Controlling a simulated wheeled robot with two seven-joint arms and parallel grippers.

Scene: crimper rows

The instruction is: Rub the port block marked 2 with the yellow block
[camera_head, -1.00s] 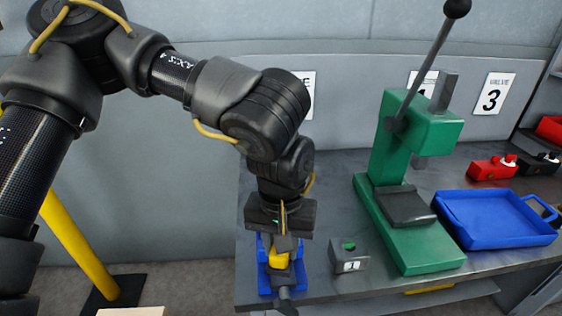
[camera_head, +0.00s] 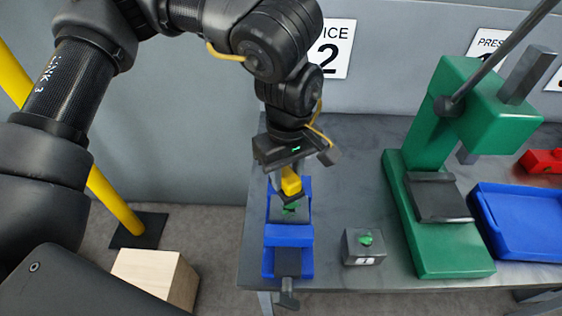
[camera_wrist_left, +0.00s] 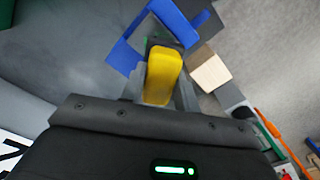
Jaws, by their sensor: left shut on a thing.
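My left gripper (camera_head: 291,189) points down over the blue vice (camera_head: 288,236) and is shut on the yellow block (camera_head: 291,182). The yellow block also shows large between the fingers in the left wrist view (camera_wrist_left: 163,76). Just below it, between the vice jaws, is a dark block with a green top (camera_head: 290,209), partly hidden; I cannot read any number on it or tell whether the yellow block touches it. A grey port block (camera_head: 352,249) with a green top stands on the bench right of the vice; its small label seems to read 1. My right gripper is out of view.
A green press (camera_head: 422,232) with a long lever stands on the grey bench (camera_head: 340,165) to the right, beside a blue tray (camera_head: 520,222). A red block (camera_head: 541,161) lies behind the tray. A wooden box (camera_head: 158,277) is off the bench at lower left.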

